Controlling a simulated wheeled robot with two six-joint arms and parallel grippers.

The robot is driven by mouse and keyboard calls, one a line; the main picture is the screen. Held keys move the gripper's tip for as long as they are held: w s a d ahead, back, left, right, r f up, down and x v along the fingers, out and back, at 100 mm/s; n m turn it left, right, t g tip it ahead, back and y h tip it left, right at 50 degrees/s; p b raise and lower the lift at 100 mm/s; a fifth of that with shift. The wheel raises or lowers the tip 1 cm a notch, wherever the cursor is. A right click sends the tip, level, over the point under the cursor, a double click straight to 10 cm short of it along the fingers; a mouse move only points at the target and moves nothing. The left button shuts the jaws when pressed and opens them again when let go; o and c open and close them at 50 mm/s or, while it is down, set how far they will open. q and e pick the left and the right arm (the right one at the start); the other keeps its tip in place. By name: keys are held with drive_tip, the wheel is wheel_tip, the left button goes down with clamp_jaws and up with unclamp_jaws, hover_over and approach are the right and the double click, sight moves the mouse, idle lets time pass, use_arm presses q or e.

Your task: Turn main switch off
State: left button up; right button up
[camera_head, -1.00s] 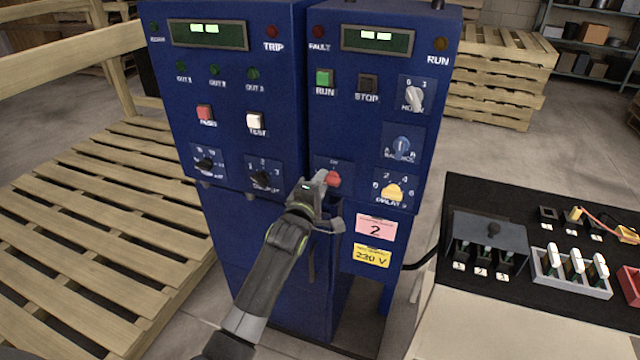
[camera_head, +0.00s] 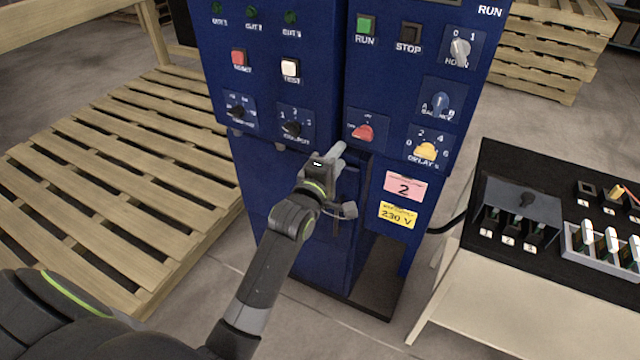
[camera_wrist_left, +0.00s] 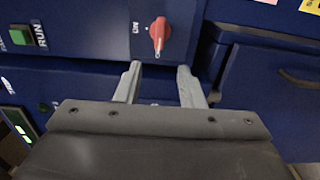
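The main switch looks to be the red rotary knob (camera_head: 363,132) on a small blue plate low on the right-hand cabinet. In the head view that end points left. My left gripper (camera_head: 338,155) is just below and left of the knob, apart from it. In the left wrist view its two fingers (camera_wrist_left: 160,74) stand apart with nothing between them. My right gripper is not shown.
The blue cabinet (camera_head: 280,190) carries other controls nearby: a yellow delay knob (camera_head: 426,150) and a black knob (camera_head: 292,128). A black-topped bench (camera_head: 510,262) with breakers stands at the right. Wooden pallets (camera_head: 110,190) lie at the left.

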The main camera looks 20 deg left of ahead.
use_arm(q)
drive_tip(key=s, duration=0.8)
drive_tip(key=shift+s+b, duration=0.15)
drive_tip(key=shift+b, duration=0.3)
drive_tip(key=shift+a, duration=0.1)
